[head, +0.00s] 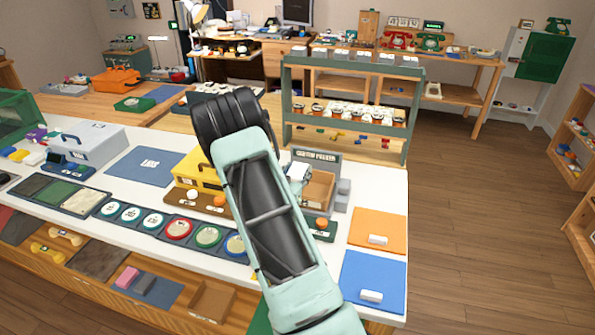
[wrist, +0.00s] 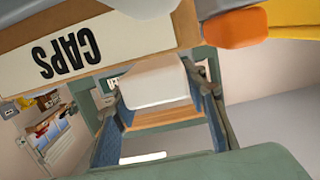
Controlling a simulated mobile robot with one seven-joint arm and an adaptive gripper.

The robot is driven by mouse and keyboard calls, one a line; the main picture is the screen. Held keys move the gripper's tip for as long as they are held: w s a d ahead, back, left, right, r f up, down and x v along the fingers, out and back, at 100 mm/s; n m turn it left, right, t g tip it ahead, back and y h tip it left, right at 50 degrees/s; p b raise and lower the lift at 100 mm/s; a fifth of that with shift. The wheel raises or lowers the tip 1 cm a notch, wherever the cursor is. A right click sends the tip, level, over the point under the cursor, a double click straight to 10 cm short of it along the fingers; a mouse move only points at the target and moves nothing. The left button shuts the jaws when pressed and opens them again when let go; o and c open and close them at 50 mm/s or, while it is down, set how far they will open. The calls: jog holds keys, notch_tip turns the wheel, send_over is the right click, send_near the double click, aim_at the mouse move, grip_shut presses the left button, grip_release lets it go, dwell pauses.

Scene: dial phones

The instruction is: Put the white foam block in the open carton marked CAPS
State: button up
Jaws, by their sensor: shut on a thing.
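The white foam block (wrist: 155,84) sits between the two fingers of my gripper (wrist: 156,92) in the wrist view, and my gripper is shut on it. The carton marked CAPS (wrist: 100,45) fills the upper left of that view, its lettering upside down. The block appears just beside the carton's wall; I cannot tell whether they touch. In the head view, an open brown carton (head: 319,187) stands on the white table right of my arm, with a white piece (head: 298,171) at its left edge.
An orange rounded object (wrist: 235,28) is close to the block in the wrist view. In the head view, a yellow case (head: 197,170) stands left of my arm. White pieces lie on an orange mat (head: 370,225) and a blue mat (head: 365,275). Grey blocks (head: 342,195) stand beside the carton.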

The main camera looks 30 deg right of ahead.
jog(key=shift+f+b, duration=0.3)
jog(key=shift+b, duration=0.2)
jog(key=shift+f+b, duration=0.25)
jog(key=shift+b, duration=0.15)
jog(key=o, duration=0.9)
jog(key=shift+s+f, duration=0.1)
jog(key=shift+f, duration=0.05)
jog(key=shift+r+p, duration=0.65)
jog(key=shift+p, duration=0.35)
jog(key=b+v, duration=0.1)
jog(key=v, duration=1.1)
